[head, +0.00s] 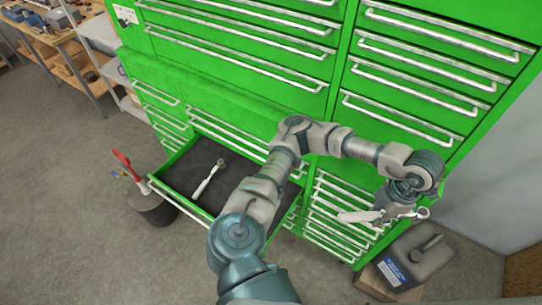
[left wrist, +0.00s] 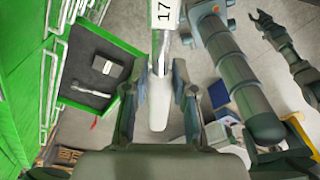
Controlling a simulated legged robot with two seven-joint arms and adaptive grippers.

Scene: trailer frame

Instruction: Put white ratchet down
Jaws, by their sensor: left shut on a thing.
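My left gripper (head: 396,210) is at the right in the head view, in front of the green cabinet's lower drawers. It is shut on a white ratchet (head: 358,216), held in the air with its ring-shaped head to the right. In the left wrist view the pale handle (left wrist: 158,105) sits between the two fingers of the gripper (left wrist: 160,95). A second ratchet (head: 208,180) lies on the dark floor of an open drawer (head: 180,190). What looks like my right gripper (left wrist: 266,20) is at the upper right in the left wrist view, too small to read.
The green tool cabinet (head: 225,60) fills the middle. A grey box (left wrist: 103,66) lies in the open drawer. A dark round container (head: 152,208) with a red-handled tool stands left of the drawer. A grey canister (head: 415,258) stands at the lower right.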

